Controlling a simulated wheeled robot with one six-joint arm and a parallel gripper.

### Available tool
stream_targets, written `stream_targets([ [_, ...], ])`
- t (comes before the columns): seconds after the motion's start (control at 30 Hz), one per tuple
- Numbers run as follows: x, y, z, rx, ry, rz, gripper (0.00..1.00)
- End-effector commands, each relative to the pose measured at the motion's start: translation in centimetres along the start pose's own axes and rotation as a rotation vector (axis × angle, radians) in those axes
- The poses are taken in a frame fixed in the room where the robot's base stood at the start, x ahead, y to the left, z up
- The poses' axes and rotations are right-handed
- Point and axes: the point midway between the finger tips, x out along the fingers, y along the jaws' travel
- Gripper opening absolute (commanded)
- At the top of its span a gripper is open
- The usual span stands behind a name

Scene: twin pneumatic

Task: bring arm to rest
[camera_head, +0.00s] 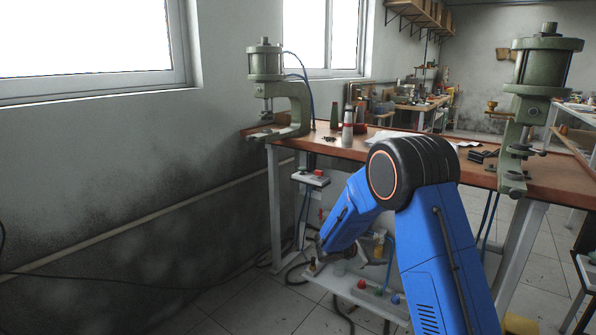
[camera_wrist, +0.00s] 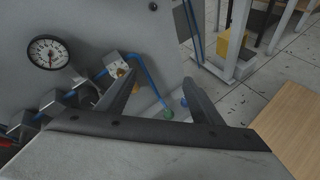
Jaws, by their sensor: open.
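My blue arm (camera_head: 440,260) rises from the bottom of the head view to a black elbow, then its forearm slopes down to the left. My gripper is at the low end of the forearm, below the workbench's top level, and is small and partly hidden in the head view. In the wrist view my gripper (camera_wrist: 160,78) shows two dark fingers spread apart with nothing held between them. Beyond the fingers are a green button (camera_wrist: 168,113) and a blue button.
The brown workbench (camera_head: 385,152) carries a green press (camera_head: 292,108) at left and another (camera_head: 532,105) at right. A low shelf with coloured buttons (camera_head: 362,285) stands below. The wrist view shows a pressure gauge (camera_wrist: 48,52), blue tubing and a wooden surface (camera_wrist: 290,128) at right.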

Motion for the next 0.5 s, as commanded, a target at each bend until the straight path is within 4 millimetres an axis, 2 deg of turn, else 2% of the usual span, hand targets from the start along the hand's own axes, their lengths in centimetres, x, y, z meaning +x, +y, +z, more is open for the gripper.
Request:
stream_targets([
  [0.03, -0.5, -0.6, 1.6, 0.035, 0.005, -0.019, 0.6],
  [0.1, -1.0, -1.4, 3.4, 0.081, 0.013, -0.047, 0.6],
  [0.5, -4.9, -7.2, 12.1, 0.346, 0.065, -0.203, 0.6],
])
